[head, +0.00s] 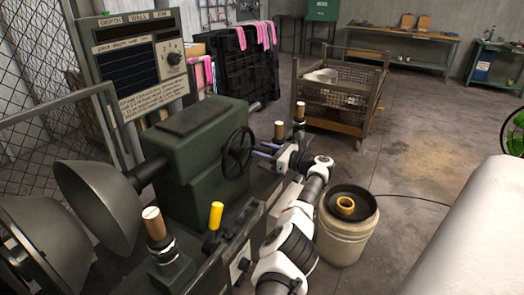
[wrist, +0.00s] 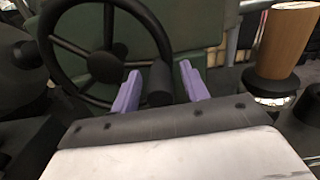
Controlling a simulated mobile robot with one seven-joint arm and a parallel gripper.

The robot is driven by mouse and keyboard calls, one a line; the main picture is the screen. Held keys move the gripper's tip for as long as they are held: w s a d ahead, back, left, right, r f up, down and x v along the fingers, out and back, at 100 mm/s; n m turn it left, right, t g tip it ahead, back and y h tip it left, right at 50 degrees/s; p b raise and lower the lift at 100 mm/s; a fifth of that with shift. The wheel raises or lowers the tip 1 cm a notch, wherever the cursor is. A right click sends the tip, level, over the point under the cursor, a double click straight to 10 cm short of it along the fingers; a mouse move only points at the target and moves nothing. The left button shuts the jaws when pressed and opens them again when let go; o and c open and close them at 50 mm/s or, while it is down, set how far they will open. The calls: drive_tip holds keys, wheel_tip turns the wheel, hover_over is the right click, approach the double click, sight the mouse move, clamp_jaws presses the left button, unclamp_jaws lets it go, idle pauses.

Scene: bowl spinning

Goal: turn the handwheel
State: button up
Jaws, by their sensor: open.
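The black spoked handwheel (head: 238,153) sits on the right end of the green lathe headstock (head: 205,150). In the wrist view the handwheel (wrist: 104,67) fills the upper left. Its short black handle (wrist: 159,86) points toward the camera. My gripper (head: 262,150) reaches the wheel from the right. In the wrist view my gripper (wrist: 160,80) has its two purple fingers apart, one on each side of the handle. A gap shows between the handle and the right finger; whether the left finger touches the handle is unclear.
Wood-topped levers (head: 299,112) stand near the wrist, one close on the right in the wrist view (wrist: 287,40). A yellow-topped lever (head: 215,215) and metal bowl shapes (head: 95,200) are at left. A bucket (head: 345,235) stands beside my arm. Floor beyond is open.

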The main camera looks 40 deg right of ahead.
drive_tip(key=b+v, duration=0.1)
drive_tip(key=v, duration=1.2)
drive_tip(key=shift+r, duration=0.1)
drive_tip(key=x, duration=1.4)
drive_tip(key=shift+p, duration=0.3)
